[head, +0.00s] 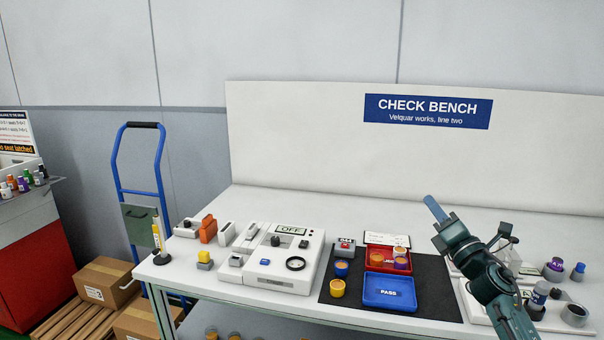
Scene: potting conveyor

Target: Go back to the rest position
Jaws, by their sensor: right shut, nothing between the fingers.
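My right gripper (431,203) is shut and empty. It is raised over the right part of the white check bench (215,283), its fingers pointing up and left toward the back panel. My right arm comes in from the lower right and hides part of the equipment behind it. My left gripper is not in view.
On the bench stand a white tester (275,280) reading OFF, a dark mat (440,292), a blue PASS tray (388,306), a red tray (374,266) and small pots including a yellow one (338,288). A blue hand truck (140,127) stands left.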

